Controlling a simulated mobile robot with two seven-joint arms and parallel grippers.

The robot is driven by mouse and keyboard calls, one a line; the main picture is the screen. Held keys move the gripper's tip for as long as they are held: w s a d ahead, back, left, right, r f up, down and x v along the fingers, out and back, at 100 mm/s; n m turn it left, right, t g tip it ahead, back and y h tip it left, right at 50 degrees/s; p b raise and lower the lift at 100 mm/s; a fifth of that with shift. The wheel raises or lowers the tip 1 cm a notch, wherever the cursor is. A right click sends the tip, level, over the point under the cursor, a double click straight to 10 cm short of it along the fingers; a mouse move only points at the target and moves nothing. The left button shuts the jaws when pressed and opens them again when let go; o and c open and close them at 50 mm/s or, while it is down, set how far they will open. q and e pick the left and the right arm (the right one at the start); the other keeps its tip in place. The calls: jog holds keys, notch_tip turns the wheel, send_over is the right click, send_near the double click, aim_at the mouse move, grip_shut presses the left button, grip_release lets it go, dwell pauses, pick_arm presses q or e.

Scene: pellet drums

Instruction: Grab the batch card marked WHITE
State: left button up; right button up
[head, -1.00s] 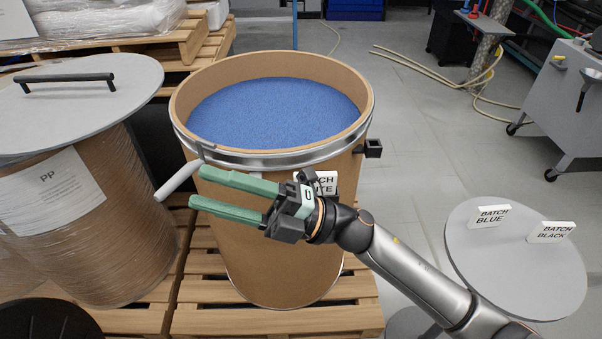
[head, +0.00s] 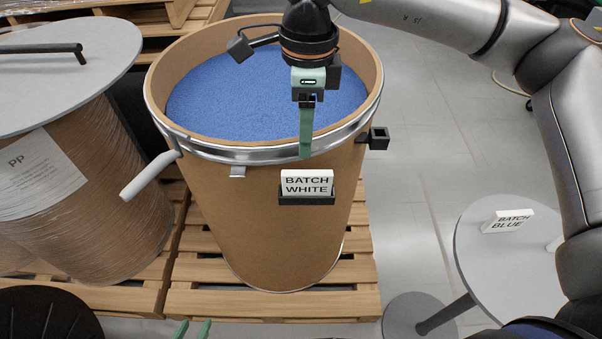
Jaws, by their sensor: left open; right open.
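The white card marked BATCH WHITE (head: 308,181) stands upright in a dark holder (head: 306,200) on the front of the open brown drum (head: 270,230). My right gripper (head: 306,152) points down over the drum's front rim, its green fingers seen edge-on with one hiding the other. Its tips show just above the card in the picture, apart from it, with nothing between them visible. The tips of my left gripper (head: 192,329) show at the bottom edge, apart and empty, below the pallet.
The drum holds blue pellets (head: 230,100) and has a metal rim band with a lever at left and a dark bracket (head: 378,138) at right. A lidded PP drum (head: 90,190) stands left. A round grey table (head: 490,265) holds the BATCH BLUE card (head: 508,221).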

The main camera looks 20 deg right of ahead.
aim_at(308, 172)
jog(key=shift+w+d, duration=0.2)
jog(key=shift+d, duration=0.1)
notch_tip(308, 172, down, 7)
jog(key=shift+s+r+p, duration=0.1)
jog(key=shift+p, duration=0.4)
jog(key=f, duration=0.3)
jog(key=f+p, duration=0.1)
jog(key=shift+s+f, duration=0.2)
jog(key=shift+s, duration=0.05)
jog(key=shift+f, duration=0.45)
grip_shut()
